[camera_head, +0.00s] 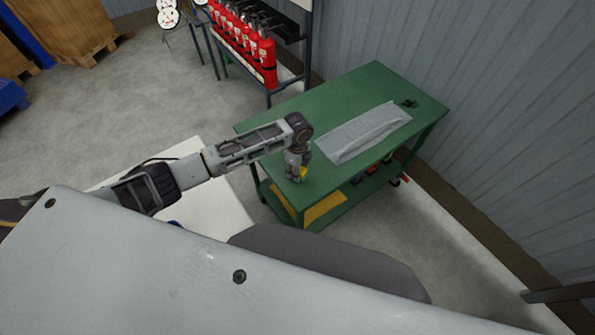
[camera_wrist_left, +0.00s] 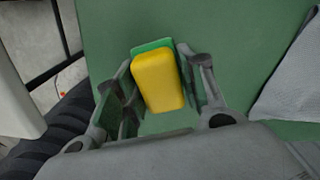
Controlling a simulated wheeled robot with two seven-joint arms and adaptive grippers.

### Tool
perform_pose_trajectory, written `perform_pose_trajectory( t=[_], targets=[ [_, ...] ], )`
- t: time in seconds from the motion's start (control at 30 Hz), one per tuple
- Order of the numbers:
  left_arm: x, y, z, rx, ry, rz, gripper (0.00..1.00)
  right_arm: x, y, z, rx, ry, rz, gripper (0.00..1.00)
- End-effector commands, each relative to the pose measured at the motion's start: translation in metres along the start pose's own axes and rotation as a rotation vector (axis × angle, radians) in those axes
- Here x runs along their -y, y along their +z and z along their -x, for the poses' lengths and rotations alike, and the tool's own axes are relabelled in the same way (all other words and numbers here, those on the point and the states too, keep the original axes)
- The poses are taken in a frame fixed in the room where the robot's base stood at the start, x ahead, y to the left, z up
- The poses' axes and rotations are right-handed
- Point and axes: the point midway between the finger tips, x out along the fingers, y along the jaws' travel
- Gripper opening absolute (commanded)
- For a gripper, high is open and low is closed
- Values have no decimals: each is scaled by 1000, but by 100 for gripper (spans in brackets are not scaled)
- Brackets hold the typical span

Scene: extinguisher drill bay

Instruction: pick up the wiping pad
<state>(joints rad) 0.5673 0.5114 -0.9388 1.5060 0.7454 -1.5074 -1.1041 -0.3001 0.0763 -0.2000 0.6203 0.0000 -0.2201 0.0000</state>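The wiping pad (camera_wrist_left: 158,82) is a yellow block with a green layer, seen in the left wrist view between the fingers of my left gripper (camera_wrist_left: 162,85). In the head view a small yellow part of the pad (camera_head: 301,175) shows at the near left corner of the green table. My left gripper (camera_head: 296,172) points down there, over the tabletop. The fingers flank the pad closely on both sides. I cannot tell whether they press on it, or whether the pad rests on the table. My right gripper is not in view.
A corrugated wall (camera_head: 480,90) borders the right side.

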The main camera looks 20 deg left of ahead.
Motion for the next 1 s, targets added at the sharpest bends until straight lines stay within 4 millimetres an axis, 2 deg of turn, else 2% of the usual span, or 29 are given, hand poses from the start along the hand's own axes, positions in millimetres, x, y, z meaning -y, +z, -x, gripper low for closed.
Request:
perform_pose_trajectory(
  t=[0.03, 0.17, 0.57, 0.77, 1.0],
  targets=[
    [0, 0, 0, 0, 0, 0, 27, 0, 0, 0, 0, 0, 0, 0],
    [0, 0, 0, 0, 0, 0, 13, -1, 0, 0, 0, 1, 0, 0],
    [1, 0, 9, 0, -2, 0, 12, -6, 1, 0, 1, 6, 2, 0],
    [1, 0, 31, 0, -3, 0, 12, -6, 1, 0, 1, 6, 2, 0],
    [1, 0, 67, 0, -3, -1, 12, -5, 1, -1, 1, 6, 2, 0]
  ],
)
